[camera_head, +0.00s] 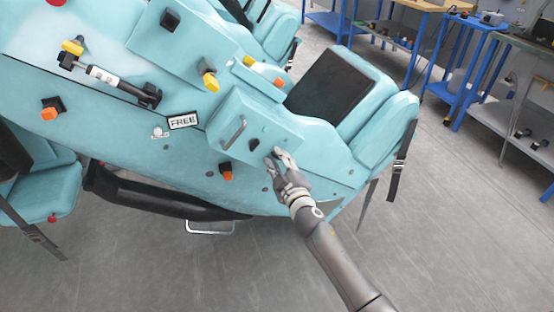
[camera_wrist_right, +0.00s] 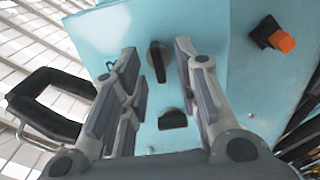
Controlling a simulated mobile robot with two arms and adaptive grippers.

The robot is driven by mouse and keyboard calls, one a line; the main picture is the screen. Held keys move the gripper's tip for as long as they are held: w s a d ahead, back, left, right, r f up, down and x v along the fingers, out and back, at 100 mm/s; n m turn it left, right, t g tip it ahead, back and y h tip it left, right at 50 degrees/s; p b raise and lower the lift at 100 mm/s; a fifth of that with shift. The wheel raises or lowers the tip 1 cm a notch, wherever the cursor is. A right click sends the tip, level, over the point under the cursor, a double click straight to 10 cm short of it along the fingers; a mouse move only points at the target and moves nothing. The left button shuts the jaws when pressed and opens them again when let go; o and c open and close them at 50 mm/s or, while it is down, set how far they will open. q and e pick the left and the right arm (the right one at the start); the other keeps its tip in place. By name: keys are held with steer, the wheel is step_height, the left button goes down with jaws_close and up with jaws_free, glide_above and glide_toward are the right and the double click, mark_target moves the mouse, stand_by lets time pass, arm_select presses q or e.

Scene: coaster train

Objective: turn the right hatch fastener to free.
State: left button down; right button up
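The teal hatch box (camera_head: 245,112) sits on the side of the coaster car, with a grab handle (camera_head: 233,133) and a small dark knob (camera_head: 254,143) on its face. My right gripper (camera_head: 275,157) is at the lower right of this face. In the right wrist view, its fingers (camera_wrist_right: 157,52) are spread apart. A black elongated fastener (camera_wrist_right: 158,62), roughly upright in the picture, shows between the fingertips, with no visible grip on it. A half-round black piece (camera_wrist_right: 172,118) shows below it. A "FREE" label (camera_head: 183,121) is left of the hatch. My left gripper is not in view.
A black strut (camera_head: 108,78) is at upper left. A teal seat (camera_head: 385,130) stands right of the hatch. Open floor (camera_head: 450,230) lies at right.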

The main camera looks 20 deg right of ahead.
steer(key=shift+w, duration=0.5)
jaws_close()
